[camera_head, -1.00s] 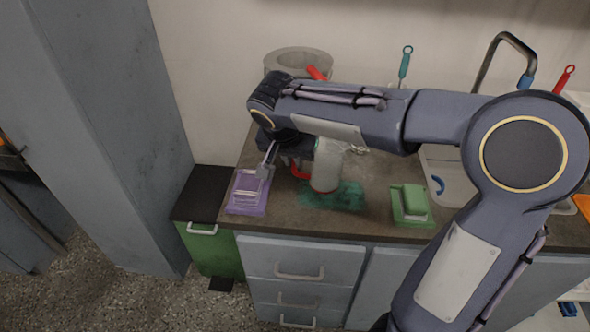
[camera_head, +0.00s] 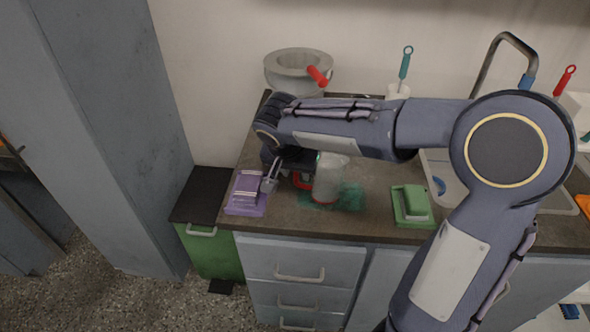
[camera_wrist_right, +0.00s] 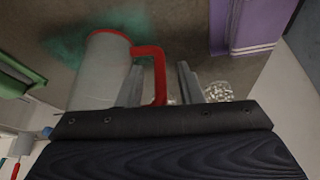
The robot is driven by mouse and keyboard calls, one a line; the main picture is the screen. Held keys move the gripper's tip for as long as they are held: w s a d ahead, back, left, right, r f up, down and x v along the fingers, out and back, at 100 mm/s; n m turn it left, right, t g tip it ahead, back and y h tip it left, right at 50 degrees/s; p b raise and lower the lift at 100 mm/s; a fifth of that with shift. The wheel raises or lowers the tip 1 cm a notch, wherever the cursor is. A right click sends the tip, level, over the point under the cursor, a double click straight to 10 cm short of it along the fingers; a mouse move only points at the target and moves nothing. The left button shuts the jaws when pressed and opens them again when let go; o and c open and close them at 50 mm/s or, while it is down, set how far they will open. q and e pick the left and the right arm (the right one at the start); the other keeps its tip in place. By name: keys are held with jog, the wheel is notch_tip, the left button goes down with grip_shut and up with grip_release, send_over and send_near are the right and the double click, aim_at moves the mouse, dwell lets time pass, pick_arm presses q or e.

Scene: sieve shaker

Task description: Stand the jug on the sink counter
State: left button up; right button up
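The jug (camera_head: 327,182) is a whitish cylinder with a red handle (camera_head: 302,180). It looks upright on the sink counter (camera_head: 372,215), beside and partly over a teal patch. My right arm hides part of its top. In the right wrist view, the jug (camera_wrist_right: 100,75) shows a red ring at its far end. A clear gap shows by the right finger. My left gripper is not in view.
A purple holder (camera_head: 246,196) stands close to the left of my right gripper. A green block on a tray (camera_head: 411,206) is to the right, before the sink (camera_head: 446,185). A grey bowl-shaped vessel (camera_head: 298,68) is behind.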

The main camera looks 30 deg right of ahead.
jog(key=shift+r, duration=0.3)
jog(key=p+v, duration=0.2)
jog(key=v, duration=0.9)
jog(key=s+f+n+t+y, duration=0.1)
jog(key=s+f+n+y, duration=0.2)
jog(key=s, duration=0.6)
jog(key=s+f+n+t+y, duration=0.1)
jog(key=s+f+n+y, duration=0.2)
jog(key=s+f, duration=0.3)
jog(key=s+y, duration=0.1)
jog(key=s, duration=0.3)
jog(key=shift+s+f+n, duration=0.3)
jog(key=shift+f, duration=0.05)
jog(key=shift+r, duration=0.1)
notch_tip(320, 180, up, 10)
jog(key=p, duration=1)
jog(key=shift+r, duration=0.2)
